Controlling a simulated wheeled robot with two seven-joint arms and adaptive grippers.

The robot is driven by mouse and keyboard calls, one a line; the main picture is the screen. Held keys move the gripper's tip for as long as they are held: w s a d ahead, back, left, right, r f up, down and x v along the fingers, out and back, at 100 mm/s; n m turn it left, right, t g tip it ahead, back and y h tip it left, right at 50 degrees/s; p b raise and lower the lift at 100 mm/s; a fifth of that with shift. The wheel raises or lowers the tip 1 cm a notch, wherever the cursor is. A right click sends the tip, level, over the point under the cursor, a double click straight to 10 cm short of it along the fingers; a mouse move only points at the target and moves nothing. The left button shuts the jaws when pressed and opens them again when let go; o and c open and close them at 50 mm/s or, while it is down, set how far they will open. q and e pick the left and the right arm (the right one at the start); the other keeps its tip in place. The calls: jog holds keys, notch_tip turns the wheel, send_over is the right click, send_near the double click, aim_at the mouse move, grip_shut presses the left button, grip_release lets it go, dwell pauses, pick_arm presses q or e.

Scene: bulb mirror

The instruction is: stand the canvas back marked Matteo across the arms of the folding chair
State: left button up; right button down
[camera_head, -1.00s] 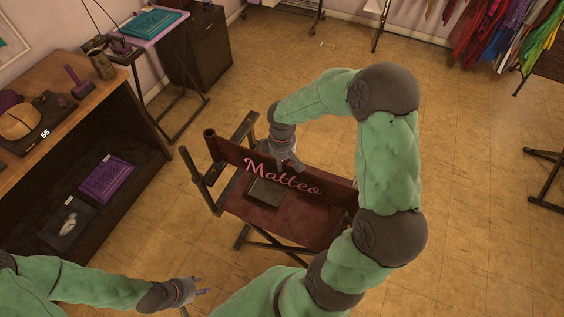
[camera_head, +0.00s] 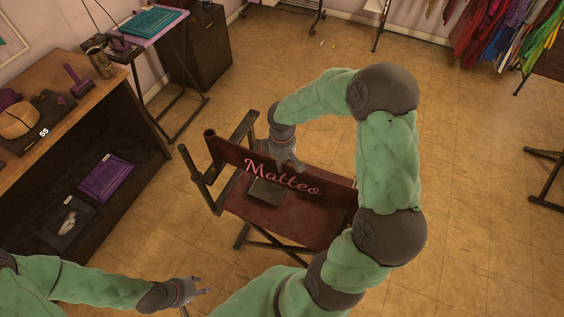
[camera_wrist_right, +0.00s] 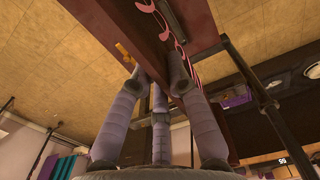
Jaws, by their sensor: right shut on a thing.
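The dark red canvas back (camera_head: 232,153), with "Matteo" in pink script, stands upright across the folding chair (camera_head: 300,228). Its left end is by the chair's left arm; its right end is partly hidden by my right arm, so I cannot tell how it rests there. My right gripper (camera_head: 291,164) is shut on the canvas's top edge near its middle. The right wrist view shows its fingers (camera_wrist_right: 160,82) on the red canvas (camera_wrist_right: 125,18). My left gripper (camera_head: 194,290) is open and empty at the lower left, apart from the chair.
A dark flat object (camera_head: 266,192) lies on the chair's seat. A wooden bench (camera_head: 112,103) with hat-making things stands at left, a purple item (camera_head: 107,180) on its lower shelf. A small side table (camera_head: 150,40) stands behind it.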

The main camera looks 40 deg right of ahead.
jog(key=shift+f+b, duration=0.6)
jog(key=shift+f, duration=0.3)
jog(key=c, duration=1.1)
grip_release()
jog(key=shift+r+p, duration=2.7)
jog(key=shift+r, duration=0.85)
